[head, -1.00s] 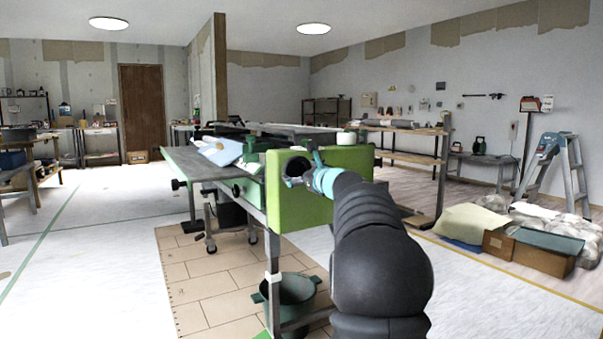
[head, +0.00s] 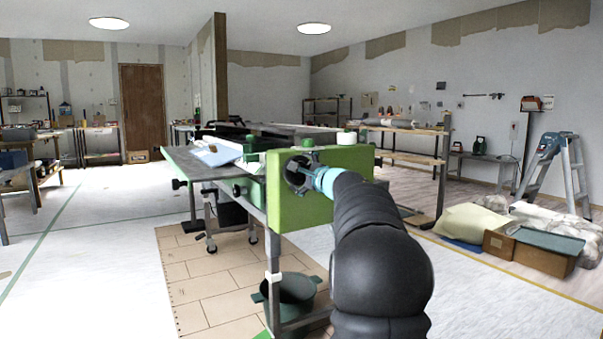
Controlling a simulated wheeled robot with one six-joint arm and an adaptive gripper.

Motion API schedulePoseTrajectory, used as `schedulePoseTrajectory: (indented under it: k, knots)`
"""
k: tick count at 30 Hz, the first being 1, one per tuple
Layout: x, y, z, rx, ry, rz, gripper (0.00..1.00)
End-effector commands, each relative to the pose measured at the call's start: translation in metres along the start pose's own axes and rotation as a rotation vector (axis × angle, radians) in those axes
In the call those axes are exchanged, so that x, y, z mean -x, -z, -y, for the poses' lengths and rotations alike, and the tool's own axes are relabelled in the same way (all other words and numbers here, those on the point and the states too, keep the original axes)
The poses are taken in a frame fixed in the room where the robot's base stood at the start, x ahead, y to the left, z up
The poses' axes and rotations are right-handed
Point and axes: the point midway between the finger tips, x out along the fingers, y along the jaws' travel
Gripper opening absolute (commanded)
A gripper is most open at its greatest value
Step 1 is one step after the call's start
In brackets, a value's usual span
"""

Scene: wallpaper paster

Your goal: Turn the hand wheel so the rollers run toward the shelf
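The paster's green end housing (head: 345,205) stands in the middle of the head view. A dark round hand wheel (head: 291,166) shows on its left part, partly covered by my gripper. A small green knob (head: 308,143) shows at the top of the wheel area. My gripper (head: 304,181) is at the wheel, in front of its right side, with the light blue wrist behind it. The fingers are small and dark against the wheel, so I cannot tell whether they touch or grip anything. The rollers are not clearly visible.
A wooden-topped shelf (head: 408,129) stands behind and right of the paster. Boxes (head: 540,250) and a stepladder (head: 565,165) stand at right. The floor at left is open.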

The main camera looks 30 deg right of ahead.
Motion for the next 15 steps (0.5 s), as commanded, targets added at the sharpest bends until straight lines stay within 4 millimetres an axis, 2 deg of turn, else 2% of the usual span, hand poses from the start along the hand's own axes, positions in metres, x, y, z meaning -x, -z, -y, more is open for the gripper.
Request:
schedulePoseTrajectory:
  k: [15]
  knots:
    - [-0.0002,0.0006,0.0006,0.069,-0.002,-0.002,0.61]
